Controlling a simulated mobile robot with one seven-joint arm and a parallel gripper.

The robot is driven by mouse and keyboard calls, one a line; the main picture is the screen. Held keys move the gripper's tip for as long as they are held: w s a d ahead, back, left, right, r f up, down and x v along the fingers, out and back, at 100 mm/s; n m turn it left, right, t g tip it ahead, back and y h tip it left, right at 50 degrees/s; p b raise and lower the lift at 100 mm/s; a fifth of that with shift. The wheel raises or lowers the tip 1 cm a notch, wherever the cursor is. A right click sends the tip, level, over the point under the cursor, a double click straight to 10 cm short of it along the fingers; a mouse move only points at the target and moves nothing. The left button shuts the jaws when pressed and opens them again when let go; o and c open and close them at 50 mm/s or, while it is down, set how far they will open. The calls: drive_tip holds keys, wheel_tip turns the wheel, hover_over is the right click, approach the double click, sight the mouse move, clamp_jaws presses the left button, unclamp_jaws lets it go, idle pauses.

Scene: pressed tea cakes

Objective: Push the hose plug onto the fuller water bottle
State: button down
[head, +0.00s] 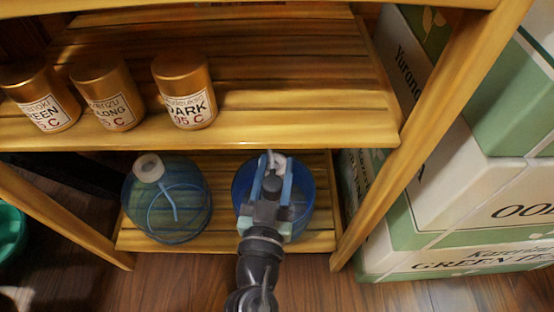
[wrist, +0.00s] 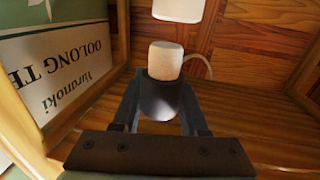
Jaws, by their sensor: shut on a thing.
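My gripper (head: 273,178) is over the right blue bottle (head: 242,190) on the lower shelf, its fingers pointing towards the back. It is shut on a pale piece (head: 277,160), which appears to be the hose plug. In the wrist view a cream cylinder (wrist: 165,60) stands at my fingertips, with a dark rounded part between the fingers and a thin pale hose (wrist: 203,68) beside it. A white cylinder (wrist: 178,8) is just beyond, apart from it. My arm hides much of the right bottle; I cannot compare the water levels.
Several gold tea tins, one marked DARK (head: 185,92), stand on the upper shelf (head: 300,120) above my gripper. A wooden post (head: 400,160) and stacked tea boxes (head: 450,185) are close on the right. A teal container (head: 8,232) is at the far left.

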sight(266, 193)
drive_tip(key=w+p, duration=0.2)
drive_tip(key=w, duration=0.7)
drive_tip(key=shift+r, duration=0.1)
drive_tip(key=shift+f+b, duration=0.5)
drive_tip(key=shift+f, duration=0.15)
drive_tip(key=shift+f+b, duration=0.35)
drive_tip(key=shift+b, duration=0.15)
drive_tip(key=shift+s+f+b, duration=0.1)
drive_tip(key=shift+f+b, duration=0.65)
drive_tip(key=shift+b, duration=0.45)
idle(1.1)
drive_tip(key=shift+c, duration=1.8)
unclamp_jaws()
drive_tip(key=s, duration=0.4)
drive_tip(key=s+a, duration=0.1)
drive_tip(key=s, duration=0.6)
drive_tip(key=shift+s+a+b, duration=0.3)
drive_tip(key=shift+a+b, duration=0.1)
drive_tip(key=shift+s+a, duration=0.15)
drive_tip(key=shift+s, duration=0.45)
